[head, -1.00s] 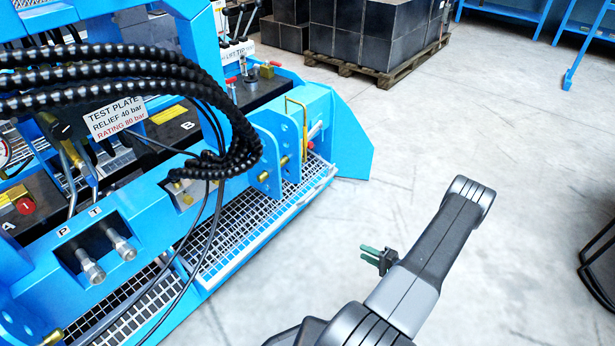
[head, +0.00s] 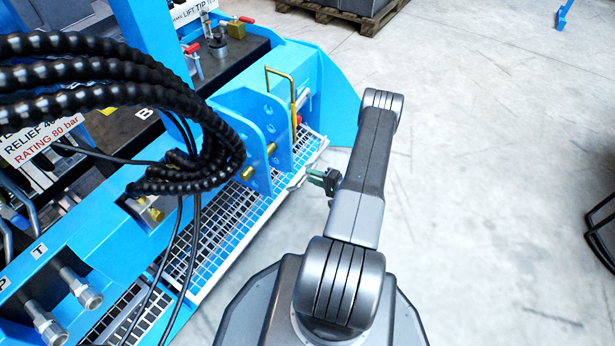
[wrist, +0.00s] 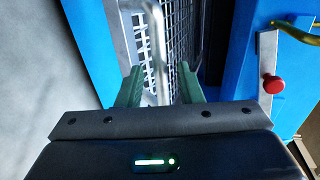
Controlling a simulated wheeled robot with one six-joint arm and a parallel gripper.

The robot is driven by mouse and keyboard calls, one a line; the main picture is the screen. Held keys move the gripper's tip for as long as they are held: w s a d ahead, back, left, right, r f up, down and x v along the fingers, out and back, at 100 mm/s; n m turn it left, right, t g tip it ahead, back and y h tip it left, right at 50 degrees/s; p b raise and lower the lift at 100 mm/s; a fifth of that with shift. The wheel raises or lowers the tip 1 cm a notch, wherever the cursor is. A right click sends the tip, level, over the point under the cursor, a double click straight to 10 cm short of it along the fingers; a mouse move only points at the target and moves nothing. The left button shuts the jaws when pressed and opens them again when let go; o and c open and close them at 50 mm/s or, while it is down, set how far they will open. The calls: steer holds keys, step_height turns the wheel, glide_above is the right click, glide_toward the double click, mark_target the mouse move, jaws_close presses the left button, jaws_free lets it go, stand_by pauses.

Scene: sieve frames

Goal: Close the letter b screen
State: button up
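The screen nearest the letter B is a white mesh panel (head: 215,241) with a pale rim, lying slanted along the front of the blue machine. It also shows in the wrist view as grey mesh (wrist: 180,45). A letter B (head: 144,113) is marked on the dark block behind; I can read no letter on the screen itself. A silver bar (wrist: 156,60) stands out in front of the mesh. My gripper (head: 318,178) is beside the screen's right end. In the wrist view its green fingers (wrist: 162,75) are apart, with the bar between them; contact cannot be told.
A second mesh panel (head: 118,318) lies lower left. Blue lugs (head: 262,150), a brass-coloured handle (head: 281,95) and black hoses (head: 110,75) crowd the area above the screen. A red knob (wrist: 273,84) is right of my gripper. The floor (head: 480,150) at right is open.

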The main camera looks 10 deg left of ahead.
steer(key=shift+x, duration=1.4)
jaws_close()
